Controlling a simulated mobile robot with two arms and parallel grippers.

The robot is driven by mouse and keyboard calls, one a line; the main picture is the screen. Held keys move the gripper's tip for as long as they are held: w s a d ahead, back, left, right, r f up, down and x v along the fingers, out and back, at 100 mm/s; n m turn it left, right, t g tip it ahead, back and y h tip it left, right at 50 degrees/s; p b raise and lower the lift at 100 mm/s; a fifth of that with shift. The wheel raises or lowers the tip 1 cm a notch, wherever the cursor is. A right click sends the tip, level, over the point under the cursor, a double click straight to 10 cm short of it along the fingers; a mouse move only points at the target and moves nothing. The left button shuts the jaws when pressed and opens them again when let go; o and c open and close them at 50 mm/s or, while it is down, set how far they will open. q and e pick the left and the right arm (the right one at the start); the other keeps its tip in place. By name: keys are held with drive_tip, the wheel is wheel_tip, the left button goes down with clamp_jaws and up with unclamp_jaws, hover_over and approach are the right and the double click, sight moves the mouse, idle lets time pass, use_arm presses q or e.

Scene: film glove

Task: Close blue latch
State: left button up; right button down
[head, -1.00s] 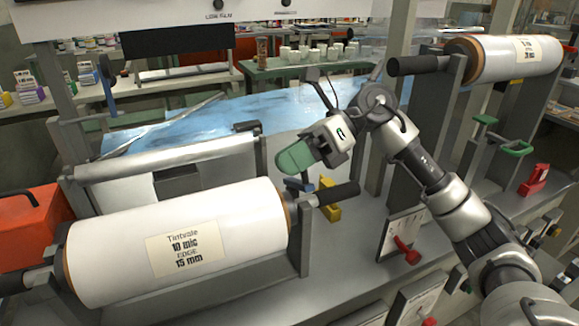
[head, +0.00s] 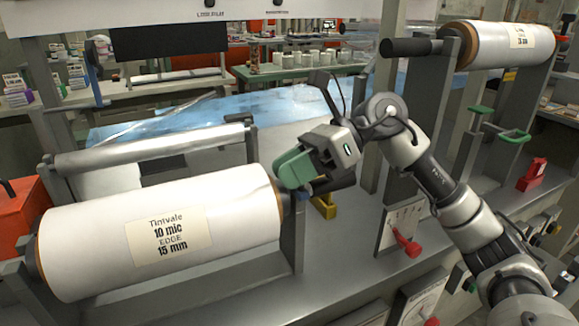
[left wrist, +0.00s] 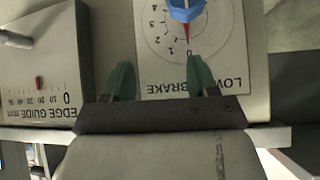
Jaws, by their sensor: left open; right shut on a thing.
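A small blue part, which looks like the blue latch (head: 319,181), shows just above a yellow block (head: 325,206) at the right end of the near film roll. Most of it is hidden behind my right gripper. My right gripper (head: 288,172), with green fingers, is at the right end of the roll, beside the bracket. It is shut, apparently on the blue latch; the contact itself is hidden. My left gripper (left wrist: 158,80) shows only in the left wrist view. Its two green fingers are apart with nothing between them, over a panel.
The near white film roll (head: 165,235) lies in grey brackets. In the left wrist view a blue pointer knob (left wrist: 185,10) sits on a brake dial, beside an edge guide scale (left wrist: 40,75). A red lever (head: 407,243) and another roll (head: 505,45) are to the right.

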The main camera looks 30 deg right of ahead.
use_arm(q)
drive_tip(key=shift+w+d+r, duration=0.1)
drive_tip(key=shift+w, duration=0.1)
use_arm(e)
drive_tip(key=shift+s+f, duration=0.1)
drive_tip(key=shift+f, duration=0.05)
drive_tip(key=c, duration=0.8)
unclamp_jaws()
drive_tip(key=shift+d, duration=0.2)
use_arm(q)
drive_tip(key=s+g, duration=0.1)
drive_tip(key=s+a+f+g+p, duration=0.1)
drive_tip(key=s, duration=0.1)
drive_tip(key=shift+s+a+f+y, duration=0.1)
drive_tip(key=shift+s+f+y, duration=0.1)
drive_tip(key=shift+y, duration=0.2)
use_arm(e)
drive_tip(key=v, duration=1)
drive_tip(key=shift+d+r, duration=0.2)
drive_tip(key=shift+r, duration=0.05)
